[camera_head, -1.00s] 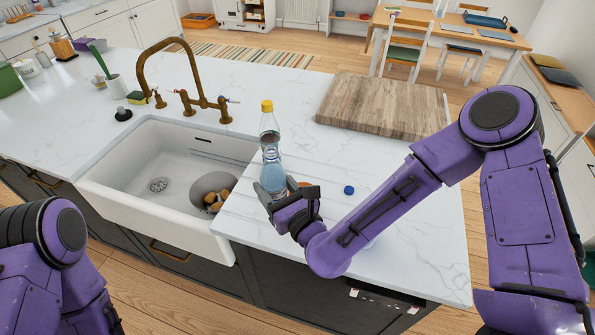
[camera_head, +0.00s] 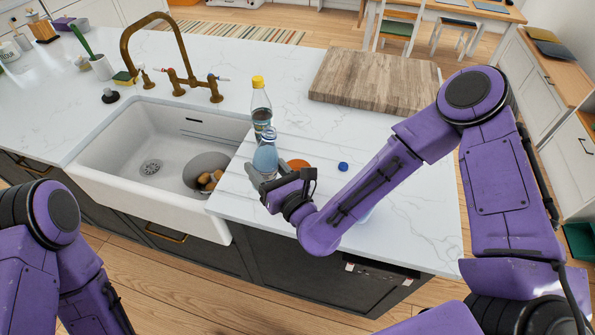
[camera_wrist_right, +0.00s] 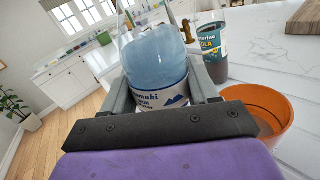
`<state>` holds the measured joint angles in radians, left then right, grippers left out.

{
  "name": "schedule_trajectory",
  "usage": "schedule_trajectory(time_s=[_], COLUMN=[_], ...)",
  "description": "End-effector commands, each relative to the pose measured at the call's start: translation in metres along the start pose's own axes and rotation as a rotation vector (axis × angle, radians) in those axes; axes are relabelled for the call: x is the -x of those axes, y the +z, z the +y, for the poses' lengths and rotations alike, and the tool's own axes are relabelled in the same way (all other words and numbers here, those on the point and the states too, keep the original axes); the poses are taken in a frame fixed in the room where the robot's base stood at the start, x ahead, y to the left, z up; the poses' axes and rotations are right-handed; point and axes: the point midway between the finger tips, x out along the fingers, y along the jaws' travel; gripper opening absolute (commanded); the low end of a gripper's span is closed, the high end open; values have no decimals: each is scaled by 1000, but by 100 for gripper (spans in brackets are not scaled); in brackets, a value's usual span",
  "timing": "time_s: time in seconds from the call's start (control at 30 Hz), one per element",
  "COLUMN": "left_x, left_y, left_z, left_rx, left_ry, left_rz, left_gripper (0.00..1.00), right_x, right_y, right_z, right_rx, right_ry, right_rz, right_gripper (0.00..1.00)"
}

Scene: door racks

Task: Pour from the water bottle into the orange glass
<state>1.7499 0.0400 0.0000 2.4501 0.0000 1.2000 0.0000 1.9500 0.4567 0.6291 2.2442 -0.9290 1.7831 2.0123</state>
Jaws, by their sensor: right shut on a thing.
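The clear water bottle (camera_head: 265,160) is half hidden by my right gripper (camera_head: 266,172), which is shut around its lower part. The bottle looks about upright over the counter beside the sink; I cannot tell if its base touches the counter. In the right wrist view the bottle (camera_wrist_right: 157,72) stands between the fingers, with a white and blue label. The orange glass (camera_head: 299,163) is just right of the bottle, mostly hidden behind the gripper. In the right wrist view the orange glass (camera_wrist_right: 265,112) stands upright to the right of the fingers. My left gripper is out of view.
A yellow-capped cola bottle (camera_head: 261,100) stands just behind the water bottle. A blue cap (camera_head: 343,167) lies on the counter to the right. A wooden board (camera_head: 375,80) is at the back. The sink (camera_head: 120,150), holding a bowl (camera_head: 207,172), is to the left.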

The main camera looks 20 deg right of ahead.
Motion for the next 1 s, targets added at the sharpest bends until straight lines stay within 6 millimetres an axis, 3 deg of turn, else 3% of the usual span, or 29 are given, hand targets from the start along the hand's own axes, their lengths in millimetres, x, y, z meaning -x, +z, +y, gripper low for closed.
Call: schedule_trajectory(time_s=[1.0], left_x=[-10], left_y=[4], left_z=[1], left_rx=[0], left_ry=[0], left_rz=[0], left_gripper=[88], right_x=[0], right_y=[-1], right_z=[-2], right_rx=[-493], right_ry=[1], right_rz=[-114], right_gripper=[18])
